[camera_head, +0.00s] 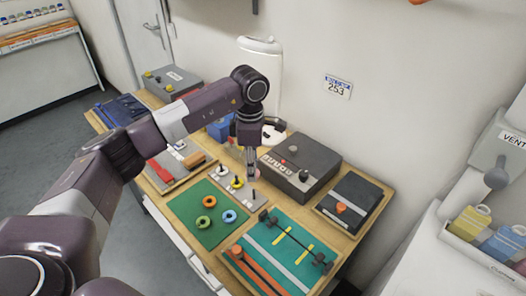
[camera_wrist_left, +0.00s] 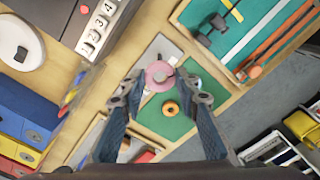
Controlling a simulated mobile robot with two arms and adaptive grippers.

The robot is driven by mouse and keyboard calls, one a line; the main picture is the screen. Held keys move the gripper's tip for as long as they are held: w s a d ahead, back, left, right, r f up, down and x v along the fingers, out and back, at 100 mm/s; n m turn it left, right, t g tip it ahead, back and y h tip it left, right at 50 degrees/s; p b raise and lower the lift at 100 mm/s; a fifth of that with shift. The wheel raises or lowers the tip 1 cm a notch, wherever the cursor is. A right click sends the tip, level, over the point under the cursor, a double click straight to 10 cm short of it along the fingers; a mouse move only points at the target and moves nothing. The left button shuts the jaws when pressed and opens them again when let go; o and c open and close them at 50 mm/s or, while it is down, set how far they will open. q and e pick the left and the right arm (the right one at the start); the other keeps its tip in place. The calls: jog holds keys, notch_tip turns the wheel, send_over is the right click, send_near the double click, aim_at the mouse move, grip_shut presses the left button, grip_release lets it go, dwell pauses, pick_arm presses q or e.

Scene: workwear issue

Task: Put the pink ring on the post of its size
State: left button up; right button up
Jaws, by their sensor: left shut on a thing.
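In the head view the ring is mostly hidden by the fingers. A yellow ring (camera_head: 237,184) sits on the plate, apparently around a post. The plate's other posts are small and partly hidden, so I cannot tell their sizes. The grey plate also shows beyond the pink ring in the left wrist view (camera_wrist_left: 161,46). My right gripper is not in view.
A green mat (camera_head: 189,220) beside the plate holds a green ring (camera_head: 209,201), a blue ring (camera_head: 230,216) and an orange ring (camera_head: 203,222). A dark control box (camera_head: 309,160) stands close behind the gripper. A teal board (camera_head: 262,262) lies in front.

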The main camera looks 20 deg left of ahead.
pick_arm(q)
notch_tip(320, 180, down, 5)
jog(key=b, duration=0.3)
jog(key=shift+f, duration=0.1)
jog(key=shift+f+b, duration=0.15)
jog(key=shift+b, duration=0.25)
jog(key=shift+f, duration=0.1)
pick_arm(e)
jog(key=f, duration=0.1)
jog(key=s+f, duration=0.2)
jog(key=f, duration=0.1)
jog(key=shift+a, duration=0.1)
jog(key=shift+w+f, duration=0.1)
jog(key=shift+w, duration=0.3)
pick_arm(q)
jog(key=shift+f+b, duration=0.15)
jog(key=shift+b, duration=0.2)
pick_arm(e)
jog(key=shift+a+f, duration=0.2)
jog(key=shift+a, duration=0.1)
